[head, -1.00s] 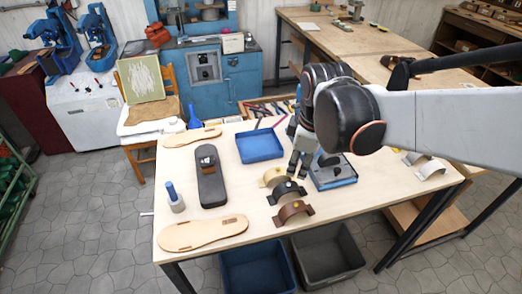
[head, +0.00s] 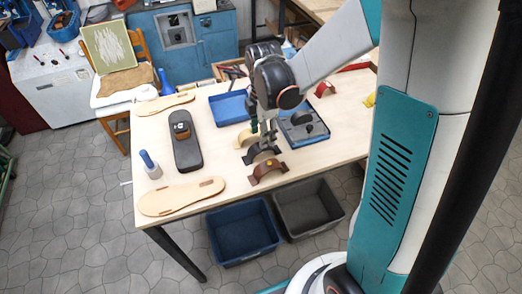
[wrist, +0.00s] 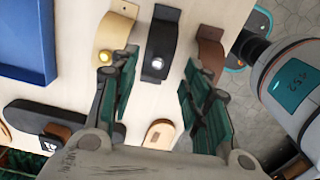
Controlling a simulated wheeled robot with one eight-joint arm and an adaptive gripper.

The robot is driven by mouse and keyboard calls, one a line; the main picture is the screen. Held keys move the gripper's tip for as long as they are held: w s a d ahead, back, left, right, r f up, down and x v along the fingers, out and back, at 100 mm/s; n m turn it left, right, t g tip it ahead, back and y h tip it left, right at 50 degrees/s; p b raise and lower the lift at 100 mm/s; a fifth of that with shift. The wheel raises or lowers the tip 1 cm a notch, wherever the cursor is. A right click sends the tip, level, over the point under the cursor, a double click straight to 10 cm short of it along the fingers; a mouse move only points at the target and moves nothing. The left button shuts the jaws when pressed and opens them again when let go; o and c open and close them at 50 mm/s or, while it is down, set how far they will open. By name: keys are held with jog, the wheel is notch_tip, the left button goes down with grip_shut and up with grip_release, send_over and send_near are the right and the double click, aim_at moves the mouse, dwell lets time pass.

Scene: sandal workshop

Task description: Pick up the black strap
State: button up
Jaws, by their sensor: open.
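The black strap (head: 262,153) stands as an arch near the table's front edge, between a tan strap (head: 244,138) and a brown strap (head: 268,173). In the wrist view the black strap (wrist: 160,45), with a shiny stud, lies between the open fingers of my gripper (wrist: 160,66). The tan strap (wrist: 121,28) is by the left finger and the brown strap (wrist: 211,48) by the right one. In the head view my gripper (head: 263,142) is just over the black strap and hides part of it. I cannot tell whether the fingers touch it.
A blue tray (head: 228,109) and another blue tray (head: 318,138) holding dark pieces flank the arm. A dark sandal form (head: 184,150), a tan sole (head: 180,197) and a blue-handled tool (head: 151,167) are at left. Two bins, blue (head: 240,241) and grey (head: 309,207), stand below.

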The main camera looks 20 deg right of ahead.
aim_at(262, 151)
jog(key=shift+w+a+f+b, duration=0.1)
jog(key=shift+f+b, duration=0.35)
jog(key=shift+f, duration=1.35)
jog(key=shift+a+f+b, duration=0.1)
jog(key=shift+f+b, duration=0.35)
jog(key=shift+f, duration=1.3)
jog(key=shift+r, duration=0.1)
jog(key=c, duration=0.6)
